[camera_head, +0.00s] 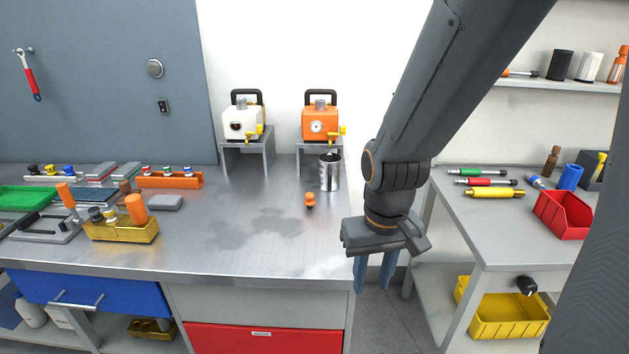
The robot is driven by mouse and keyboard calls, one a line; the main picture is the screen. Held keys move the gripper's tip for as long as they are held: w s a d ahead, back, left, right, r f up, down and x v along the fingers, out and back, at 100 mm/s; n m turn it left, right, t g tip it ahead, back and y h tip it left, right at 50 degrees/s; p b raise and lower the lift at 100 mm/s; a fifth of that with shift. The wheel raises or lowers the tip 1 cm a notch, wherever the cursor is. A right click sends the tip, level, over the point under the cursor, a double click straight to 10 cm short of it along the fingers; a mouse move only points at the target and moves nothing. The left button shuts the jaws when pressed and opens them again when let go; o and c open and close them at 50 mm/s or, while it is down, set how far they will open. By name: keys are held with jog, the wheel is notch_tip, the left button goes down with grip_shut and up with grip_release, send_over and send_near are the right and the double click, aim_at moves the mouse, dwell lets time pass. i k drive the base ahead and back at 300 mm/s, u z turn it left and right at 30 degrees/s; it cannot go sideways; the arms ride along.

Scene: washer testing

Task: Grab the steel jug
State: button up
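The steel jug (330,173) is a shiny metal cylinder with an open top. It stands upright on the steel workbench (230,249), in front of the orange machine's stand and below that machine's yellow tap. My gripper (373,275) points down past the bench's right edge, to the right of the jug and nearer to me. Its two bluish fingers stand apart with a gap between them, and nothing shows in the gap. The gripper is not touching the jug.
The orange machine (320,124) and white machine (242,122) sit on stands behind. A second table (505,232) with a red bin (563,214) is at right. The bench's front middle is clear.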

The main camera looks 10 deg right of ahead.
aim_at(329, 175)
jog(key=u, duration=1.9)
jog(key=k, duration=0.8)
jog(key=z, duration=1.25)
jog(key=i, duration=1)
jog(key=u, duration=0.05)
